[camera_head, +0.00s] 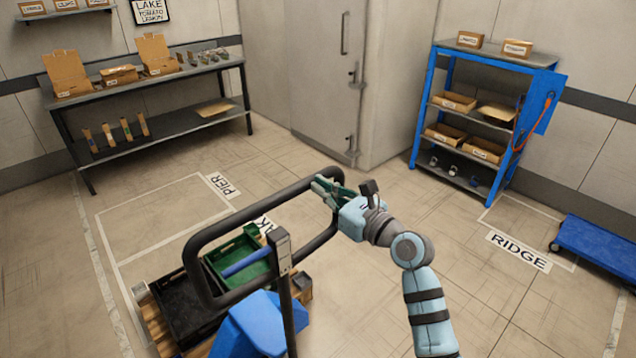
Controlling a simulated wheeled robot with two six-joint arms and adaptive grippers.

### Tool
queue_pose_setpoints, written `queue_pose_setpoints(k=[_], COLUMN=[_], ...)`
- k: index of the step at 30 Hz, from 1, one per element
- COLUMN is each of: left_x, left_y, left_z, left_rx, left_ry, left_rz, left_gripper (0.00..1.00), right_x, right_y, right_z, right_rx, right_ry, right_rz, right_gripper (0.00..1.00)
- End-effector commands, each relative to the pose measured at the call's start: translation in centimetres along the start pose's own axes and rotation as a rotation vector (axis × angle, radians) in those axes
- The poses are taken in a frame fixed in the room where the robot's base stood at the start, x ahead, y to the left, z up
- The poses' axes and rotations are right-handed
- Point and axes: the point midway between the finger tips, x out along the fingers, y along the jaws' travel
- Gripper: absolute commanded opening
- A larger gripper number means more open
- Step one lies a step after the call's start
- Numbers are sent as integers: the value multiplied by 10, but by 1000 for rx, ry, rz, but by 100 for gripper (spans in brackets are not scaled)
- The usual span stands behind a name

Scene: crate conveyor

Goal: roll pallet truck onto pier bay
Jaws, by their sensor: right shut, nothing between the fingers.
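The pallet truck shows at the bottom centre, with a blue body (255,325) and a large black loop handle (192,265) on an upright post. A wooden pallet (160,330) with a black crate (170,302) and a green crate (262,243) is behind the handle. The pier bay (150,215) is an outlined floor rectangle, empty in its upper part, with a PIER label (222,185) at its right side. My right gripper (326,188) is at the handle's upper right corner, shut with nothing held; whether it touches the bar is unclear. My left gripper is out of view.
A dark workbench (170,88) with cardboard boxes stands beyond the bay. A blue shelf rack (430,90) stands at the right back. A blue platform trolley (605,248) is at the right by the RIDGE label (518,251). The floor between truck and rack is clear.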

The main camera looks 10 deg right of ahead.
Motion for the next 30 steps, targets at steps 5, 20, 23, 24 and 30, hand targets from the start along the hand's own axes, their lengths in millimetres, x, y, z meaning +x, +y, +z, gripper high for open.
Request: queue_pose_setpoints(k=[5,20,23,24,30], left_x=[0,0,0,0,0], left_y=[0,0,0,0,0], left_z=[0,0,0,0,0], left_rx=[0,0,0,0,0], left_ry=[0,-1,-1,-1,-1], left_rz=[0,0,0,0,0], left_gripper=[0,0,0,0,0], right_x=[-1,-46,-61,-67,-95], right_y=[-2,-4,-3,-3,-2], right_z=[0,-2,-2,-2,-2], right_rx=[0,-3,-3,-2,-2], right_ry=[1,5,5,5,6], right_rz=[-6,-11,-9,-9,-8], right_gripper=[0,0,0,0,0])
